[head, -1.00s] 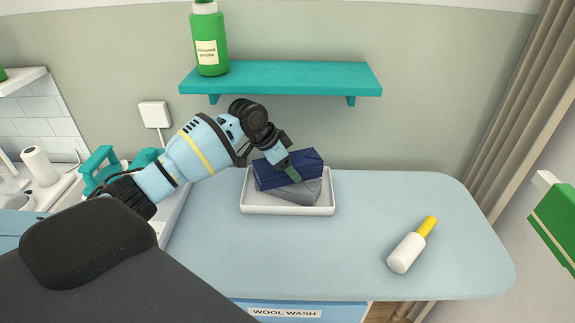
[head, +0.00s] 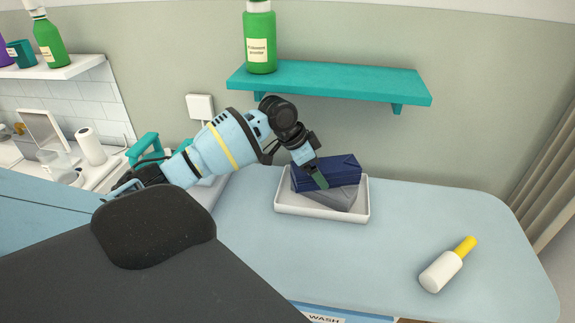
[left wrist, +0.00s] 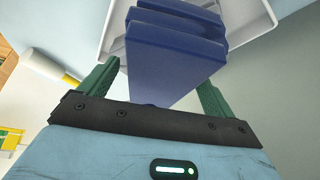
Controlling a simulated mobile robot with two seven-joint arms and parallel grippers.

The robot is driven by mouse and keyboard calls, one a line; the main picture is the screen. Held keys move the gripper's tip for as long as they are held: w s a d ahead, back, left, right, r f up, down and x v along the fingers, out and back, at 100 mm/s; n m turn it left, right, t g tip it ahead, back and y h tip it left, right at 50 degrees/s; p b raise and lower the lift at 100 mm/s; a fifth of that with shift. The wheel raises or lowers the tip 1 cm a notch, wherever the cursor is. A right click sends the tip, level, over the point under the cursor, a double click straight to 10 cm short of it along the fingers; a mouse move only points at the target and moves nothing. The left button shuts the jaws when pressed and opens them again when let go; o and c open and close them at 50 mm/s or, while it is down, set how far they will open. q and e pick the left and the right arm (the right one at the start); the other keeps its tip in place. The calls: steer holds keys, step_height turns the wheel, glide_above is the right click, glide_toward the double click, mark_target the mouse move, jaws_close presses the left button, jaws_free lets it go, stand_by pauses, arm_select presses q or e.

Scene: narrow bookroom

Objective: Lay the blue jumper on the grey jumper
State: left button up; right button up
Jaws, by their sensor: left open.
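The blue jumper (head: 338,170) is a folded dark-blue bundle. It lies on top of the folded grey jumper (head: 338,200), slightly askew, inside a white tray (head: 318,211) on the light-blue counter. My left gripper (head: 317,178) is at the near left side of the blue jumper. In the left wrist view its green fingers (left wrist: 161,72) are open, one on each side of the blue jumper (left wrist: 165,65). I cannot tell whether they touch it. The grey jumper is hidden in that view. My right gripper is not in view.
A teal shelf (head: 330,82) with a green bottle (head: 260,38) hangs on the wall behind the tray. A white bottle with a yellow top (head: 447,265) lies at the right. The counter between it and the tray is clear.

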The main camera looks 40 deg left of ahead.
arm_select(q)
steer(key=s+a, duration=0.5)
steer(key=s, duration=0.2)
steer(key=shift+s+a, duration=0.3)
steer(key=shift+s, duration=0.05)
stand_by(0.4)
